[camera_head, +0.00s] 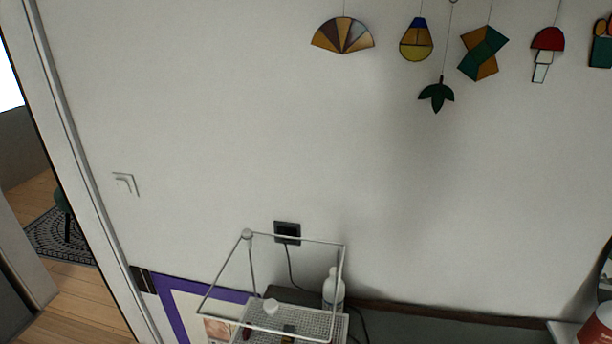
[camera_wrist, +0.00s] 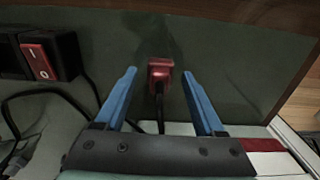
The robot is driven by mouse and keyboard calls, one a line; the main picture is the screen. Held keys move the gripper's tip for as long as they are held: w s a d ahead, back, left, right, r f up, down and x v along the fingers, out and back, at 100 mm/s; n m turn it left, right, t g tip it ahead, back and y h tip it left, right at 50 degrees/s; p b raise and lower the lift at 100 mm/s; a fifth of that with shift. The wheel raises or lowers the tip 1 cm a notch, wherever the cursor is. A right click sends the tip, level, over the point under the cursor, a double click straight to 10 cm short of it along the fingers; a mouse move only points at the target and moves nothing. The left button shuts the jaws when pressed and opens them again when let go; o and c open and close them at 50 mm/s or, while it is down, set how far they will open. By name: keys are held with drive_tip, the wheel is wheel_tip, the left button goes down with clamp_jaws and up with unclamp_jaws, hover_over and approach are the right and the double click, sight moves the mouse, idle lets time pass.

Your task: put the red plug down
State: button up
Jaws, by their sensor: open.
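The red plug (camera_wrist: 160,72) shows in the middle of the wrist view, with a dark cord running from it towards my gripper. My gripper (camera_wrist: 159,78) has two blue fingers spread apart, one on each side of the plug. A gap shows between the plug and each finger, so it is not gripped. The plug is against or just in front of a grey-green surface (camera_wrist: 225,50); I cannot tell whether it rests on it or is fixed in it. My gripper is not in the head view, and I cannot make out the plug there.
A black power strip (camera_wrist: 65,55) with a red rocker switch (camera_wrist: 40,62) lies left of my gripper, with loose black cables below. In the head view, a white wire-frame rack (camera_head: 300,322), a white bottle (camera_head: 333,288) and a black wall socket (camera_head: 287,232) stand near the wall.

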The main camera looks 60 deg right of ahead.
wheel_tip(320, 180, up, 13)
drive_tip(key=p, duration=0.1)
idle(0.3)
drive_tip(key=w+d+r+n+t+h, duration=0.25)
drive_tip(key=w+r+t, duration=0.25)
drive_tip(key=w+r, duration=0.85)
drive_tip(key=w+a+r+n+t+h, duration=0.1)
drive_tip(key=w+a+r+n+t, duration=0.2)
drive_tip(key=w+r, duration=0.5)
drive_tip(key=w+a+r+n+t+h, duration=0.15)
drive_tip(key=w+r+t, duration=0.35)
drive_tip(key=r, duration=0.7)
drive_tip(key=s+a+r+n+t+y, duration=0.15)
drive_tip(key=a+r+t, duration=0.3)
drive_tip(key=r, duration=0.75)
drive_tip(key=s+a+r+n+t+y, duration=0.15)
drive_tip(key=a+r+t, duration=0.3)
drive_tip(key=r, duration=0.65)
drive_tip(key=s+a+r+n+t+y, duration=0.1)
drive_tip(key=s+a+r+t, duration=0.1)
drive_tip(key=r, duration=0.5)
drive_tip(key=s+a+r+n+t+y, duration=0.1)
drive_tip(key=s+a+r+n+t, duration=0.1)
drive_tip(key=s+a+r, duration=0.3)
wheel_tip(320, 180, up, 2)
drive_tip(key=shift+s+r+n+t, duration=0.2)
drive_tip(key=shift+s+n+t, duration=0.1)
drive_tip(key=shift+s+t, duration=0.55)
